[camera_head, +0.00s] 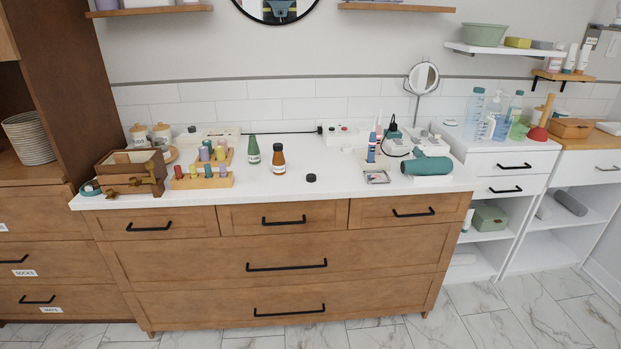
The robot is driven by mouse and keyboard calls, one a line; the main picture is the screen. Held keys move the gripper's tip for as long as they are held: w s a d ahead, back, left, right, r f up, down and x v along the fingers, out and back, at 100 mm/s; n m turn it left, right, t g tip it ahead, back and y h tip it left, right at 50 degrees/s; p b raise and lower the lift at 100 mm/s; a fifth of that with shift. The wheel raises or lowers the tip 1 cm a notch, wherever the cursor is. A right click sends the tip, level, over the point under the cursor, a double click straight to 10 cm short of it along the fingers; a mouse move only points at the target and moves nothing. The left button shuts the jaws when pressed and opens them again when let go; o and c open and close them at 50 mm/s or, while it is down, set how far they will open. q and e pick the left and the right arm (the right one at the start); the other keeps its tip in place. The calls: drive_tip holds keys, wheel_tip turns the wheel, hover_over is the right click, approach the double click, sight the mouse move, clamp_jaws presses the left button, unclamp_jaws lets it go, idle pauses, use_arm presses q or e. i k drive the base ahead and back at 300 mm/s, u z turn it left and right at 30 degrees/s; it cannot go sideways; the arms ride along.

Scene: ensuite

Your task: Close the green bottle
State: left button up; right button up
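A small green bottle (253,150) with a white label stands upright on the white counter, left of its middle. Its neck narrows at the top; at this size I cannot tell for sure whether a cap is on it. An amber bottle (278,159) with a white label and a dark top stands just to its right. A small black round cap or lid (311,178) lies alone on the counter, to the right of and nearer than both bottles. Neither of my grippers is in view.
Wooden stands with coloured pegs (202,177) and a brown wooden box (131,170) fill the counter's left. The front middle of the counter (270,188) is clear.

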sight(254, 150)
drive_tip(key=u, duration=0.55)
drive_tip(key=i, duration=0.6)
drive_tip(key=u, duration=0.65)
drive_tip(key=i, duration=0.85)
drive_tip(key=z, duration=0.75)
drive_tip(key=i, duration=0.55)
drive_tip(key=z, duration=0.6)
